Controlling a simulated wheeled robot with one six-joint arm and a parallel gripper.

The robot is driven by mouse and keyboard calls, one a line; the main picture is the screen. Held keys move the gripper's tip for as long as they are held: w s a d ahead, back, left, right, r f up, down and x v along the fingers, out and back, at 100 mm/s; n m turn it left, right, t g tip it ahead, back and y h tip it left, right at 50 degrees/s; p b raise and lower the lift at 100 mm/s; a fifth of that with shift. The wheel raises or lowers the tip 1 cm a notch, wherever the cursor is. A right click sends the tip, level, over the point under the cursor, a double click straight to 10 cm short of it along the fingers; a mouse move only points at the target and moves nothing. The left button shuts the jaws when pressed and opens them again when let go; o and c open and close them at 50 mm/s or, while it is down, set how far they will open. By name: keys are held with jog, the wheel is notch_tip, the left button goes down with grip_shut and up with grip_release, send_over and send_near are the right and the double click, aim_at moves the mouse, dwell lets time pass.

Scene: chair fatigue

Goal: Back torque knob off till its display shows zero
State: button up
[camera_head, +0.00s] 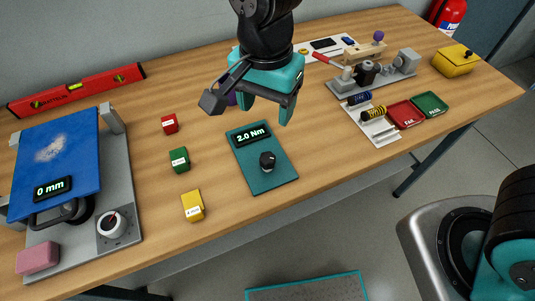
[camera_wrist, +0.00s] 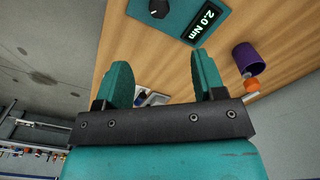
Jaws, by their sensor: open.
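The torque knob (camera_head: 267,161) is a small black dial on a dark teal plate (camera_head: 275,184) in the middle of the table. The display (camera_head: 252,135) behind it on the same plate reads 2.0 Nm. My gripper (camera_head: 262,110) is above and behind the plate, open and empty, apart from the knob. In the wrist view the knob (camera_wrist: 159,9) shows at the top edge, partly cut off, beyond the open fingers (camera_wrist: 163,75). The display (camera_wrist: 206,20) there also reads 2.0 Nm.
Red (camera_head: 170,123), green (camera_head: 179,160) and yellow (camera_head: 193,205) blocks stand left of the plate. A rig with a blue pad (camera_head: 58,150) is far left, its display reading 0 mm. A purple cup (camera_wrist: 247,58) stands near the fingers. Right are red (camera_head: 405,114) and green (camera_head: 430,104) trays.

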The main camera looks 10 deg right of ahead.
aim_at(267, 157)
notch_tip(267, 157, down, 16)
jog(key=shift+r+p, duration=0.25)
jog(key=shift+p, duration=0.55)
jog(key=shift+c, duration=0.4)
jog(key=c, duration=0.8)
jog(key=shift+c, duration=0.2)
jog(key=shift+n, duration=0.3)
